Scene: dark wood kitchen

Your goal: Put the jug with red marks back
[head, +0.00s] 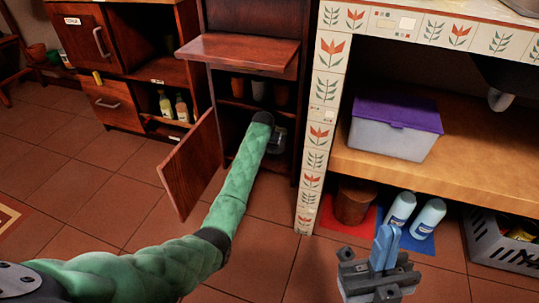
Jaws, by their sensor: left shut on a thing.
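My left arm reaches into the lower part of the open dark wood cabinet (231,147). My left gripper (275,133) is at the wrist's far end, mostly hidden by the arm. It is shut on a greyish, glassy thing, apparently the jug (279,146), inside the cabinet low on the right. Only part of the jug shows, and no red marks are visible on it. My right gripper (387,246) is at the lower right, above the floor. Its blue fingers are together and hold nothing visible.
The cabinet door (190,165) stands open to the left of my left arm. Several cups (258,90) stand on the shelf above the jug. A tiled post (316,140) borders the right. A purple-lidded box (396,126) sits on the wooden shelf, with bottles (428,217) below.

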